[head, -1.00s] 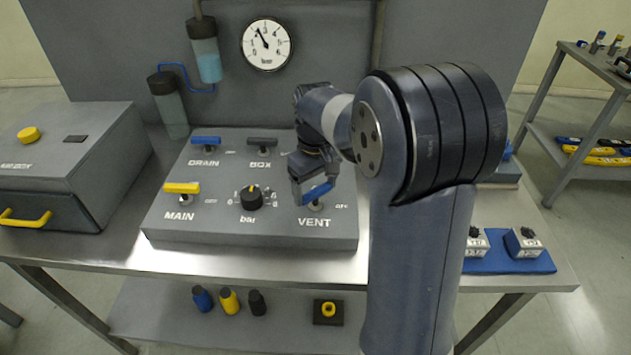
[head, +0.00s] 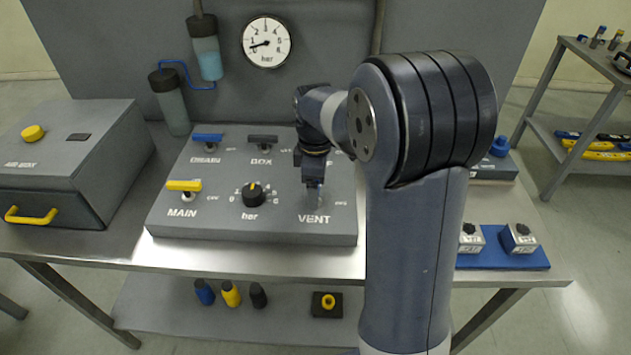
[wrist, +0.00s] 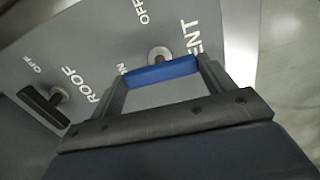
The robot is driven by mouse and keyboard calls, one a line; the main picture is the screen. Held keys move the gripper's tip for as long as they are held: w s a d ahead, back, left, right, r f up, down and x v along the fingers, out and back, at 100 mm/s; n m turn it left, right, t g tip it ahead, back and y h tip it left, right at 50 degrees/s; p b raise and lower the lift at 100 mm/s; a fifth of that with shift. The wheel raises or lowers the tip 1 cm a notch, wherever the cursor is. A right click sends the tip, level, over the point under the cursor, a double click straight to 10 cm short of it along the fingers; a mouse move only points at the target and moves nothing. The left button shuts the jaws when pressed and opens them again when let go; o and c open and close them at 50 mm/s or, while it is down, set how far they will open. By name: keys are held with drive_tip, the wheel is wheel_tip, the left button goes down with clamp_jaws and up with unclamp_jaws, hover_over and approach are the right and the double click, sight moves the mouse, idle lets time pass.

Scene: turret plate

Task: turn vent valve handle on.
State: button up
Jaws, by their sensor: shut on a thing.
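The blue vent valve handle (wrist: 162,72) lies between the two fingers of my gripper (wrist: 164,78) in the wrist view, below its round pivot. One end of the handle is beside the ON mark; the OFF mark is apart from it, at the top. In the head view my gripper (head: 313,185) points down at the VENT valve, just above the VENT label (head: 314,219), and hides most of the handle. My gripper is shut on the handle.
The grey panel (head: 222,228) also carries the yellow MAIN handle (head: 184,185), blue DRAIN handle (head: 207,137), black BOX handle (head: 263,138) and bar knob (head: 253,195). The black ROOF handle (wrist: 44,106) is close by in the wrist view. A gauge (head: 267,42) reads low, near 1.

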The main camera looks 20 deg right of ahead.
drive_tip(key=shift+n, duration=0.4)
drive_tip(key=o, duration=1)
drive_tip(key=shift+r, duration=0.15)
wheel_tip(320, 180, up, 11)
drive_tip(key=shift+f, duration=0.2)
wheel_tip(320, 180, down, 11)
drive_tip(key=shift+r, duration=0.1)
idle(0.4)
